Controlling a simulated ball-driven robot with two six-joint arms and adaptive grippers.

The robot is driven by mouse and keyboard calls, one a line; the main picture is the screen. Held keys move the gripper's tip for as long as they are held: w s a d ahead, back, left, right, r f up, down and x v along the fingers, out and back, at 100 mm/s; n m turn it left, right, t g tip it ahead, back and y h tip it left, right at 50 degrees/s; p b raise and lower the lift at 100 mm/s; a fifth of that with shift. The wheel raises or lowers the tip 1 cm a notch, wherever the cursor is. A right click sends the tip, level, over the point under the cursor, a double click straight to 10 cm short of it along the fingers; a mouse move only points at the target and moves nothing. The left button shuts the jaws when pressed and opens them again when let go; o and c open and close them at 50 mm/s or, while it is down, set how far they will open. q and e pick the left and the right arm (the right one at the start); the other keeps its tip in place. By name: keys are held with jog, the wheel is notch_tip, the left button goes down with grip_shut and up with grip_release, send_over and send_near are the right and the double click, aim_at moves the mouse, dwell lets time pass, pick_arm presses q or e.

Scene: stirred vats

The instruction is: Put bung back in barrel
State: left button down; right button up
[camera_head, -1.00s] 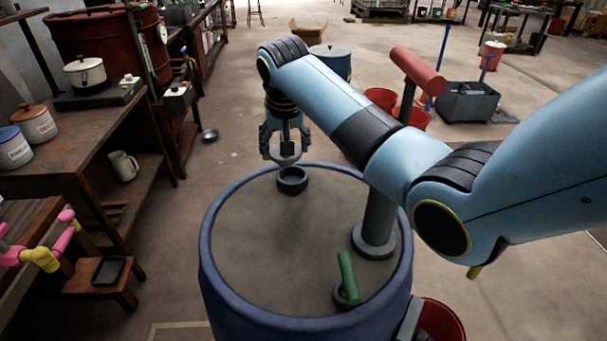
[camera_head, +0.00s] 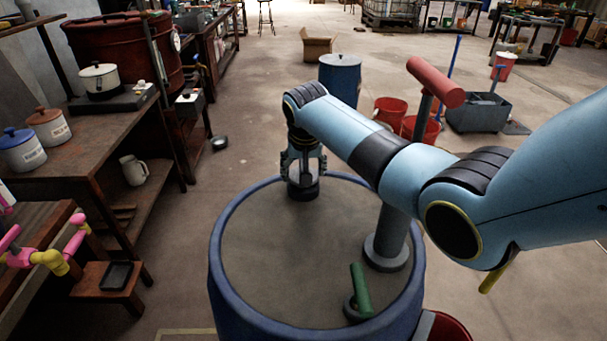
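The blue barrel (camera_head: 232,290) stands in front of me with a grey-brown top. A short dark ring, the bung opening (camera_head: 303,193), stands at the far edge of the top. My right gripper (camera_head: 303,176) points straight down over this opening, its fingers close around the grey bung (camera_head: 301,179). The bung is small and mostly hidden between the fingers. It is at or just inside the ring's mouth; I cannot tell how deep it sits. My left gripper is not in view.
A grey post with a red handle (camera_head: 436,82) rises from the barrel's right side, close to my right arm. A green handle (camera_head: 360,290) stands at the near right of the top. Benches with pots (camera_head: 48,127) line the left.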

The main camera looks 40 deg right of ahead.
jog(key=shift+f, duration=0.65)
jog(key=shift+f, duration=0.35)
jog(key=o, duration=1.3)
jog(key=shift+c, duration=0.2)
jog(key=shift+r, duration=0.1)
jog(key=shift+r, duration=0.5)
jog(key=p+v, duration=0.2)
jog(key=v, duration=0.9)
jog(key=shift+s+a+r, duration=0.15)
jog(key=shift+r, duration=0.1)
